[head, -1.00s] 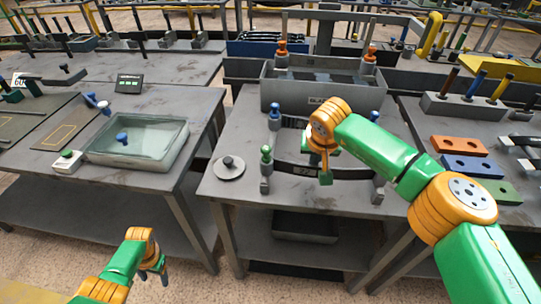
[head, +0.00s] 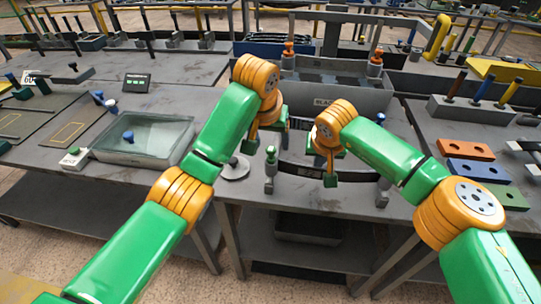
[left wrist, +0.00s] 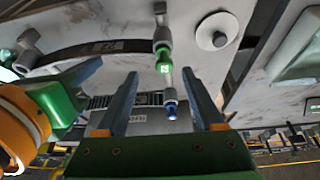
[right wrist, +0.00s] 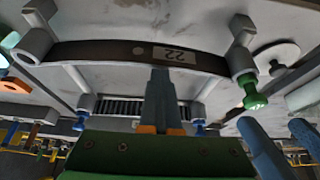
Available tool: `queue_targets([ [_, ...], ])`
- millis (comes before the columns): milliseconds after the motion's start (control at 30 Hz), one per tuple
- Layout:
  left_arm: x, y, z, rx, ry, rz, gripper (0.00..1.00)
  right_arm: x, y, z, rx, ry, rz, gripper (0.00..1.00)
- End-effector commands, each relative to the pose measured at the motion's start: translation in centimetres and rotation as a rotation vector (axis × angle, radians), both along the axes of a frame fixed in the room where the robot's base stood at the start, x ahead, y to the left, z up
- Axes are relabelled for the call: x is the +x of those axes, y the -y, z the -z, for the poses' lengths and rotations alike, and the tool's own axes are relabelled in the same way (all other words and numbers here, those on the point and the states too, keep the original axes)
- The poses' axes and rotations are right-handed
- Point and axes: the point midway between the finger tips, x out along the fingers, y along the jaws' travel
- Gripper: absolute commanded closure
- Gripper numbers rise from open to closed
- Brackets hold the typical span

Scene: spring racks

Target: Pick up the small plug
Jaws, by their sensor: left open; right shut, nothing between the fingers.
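A small green plug (head: 271,152) tops a grey post at the left end of the curved black band (head: 300,171). It also shows in the left wrist view (left wrist: 163,66), between the fingers in the picture, and in the right wrist view (right wrist: 252,95). A blue-ended piece (left wrist: 171,110) lies beyond it. Which one the small plug is, I cannot tell. My left gripper (left wrist: 158,76) is open and empty; in the head view its arm hides much of its fingers. My right gripper (right wrist: 160,72) is shut and empty near the band's label.
A grey disc with a knob (head: 236,168) lies left of the band. A grey bin (head: 350,100) stands behind the band. A glassy tray (head: 150,150) sits on the left table. Coloured two-hole blocks (head: 478,171) lie at the right. My arms are close together over the middle table.

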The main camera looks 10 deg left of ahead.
Motion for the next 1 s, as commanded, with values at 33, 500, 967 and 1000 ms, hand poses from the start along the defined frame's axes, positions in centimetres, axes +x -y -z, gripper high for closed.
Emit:
queue_targets([
  [33, 0.2, 0.0, 0.6, 0.001, -0.001, 0.000, 0.31, -0.2, 0.1, 0.3, -0.002, -0.009, 0.002, 1.00],
  [500, 2.4, -0.5, 5.7, 0.000, 0.001, 0.000, 0.31, -0.2, 0.1, 0.3, -0.002, -0.009, 0.002, 1.00],
  [967, 2.4, -0.5, 5.7, 0.000, 0.000, 0.000, 1.00, -0.2, 0.1, 0.3, -0.003, -0.008, 0.001, 1.00],
  [1000, 2.4, -0.5, 5.7, 0.000, 0.000, 0.000, 1.00, -0.2, 0.1, 0.3, -0.003, -0.008, 0.001, 1.00],
])
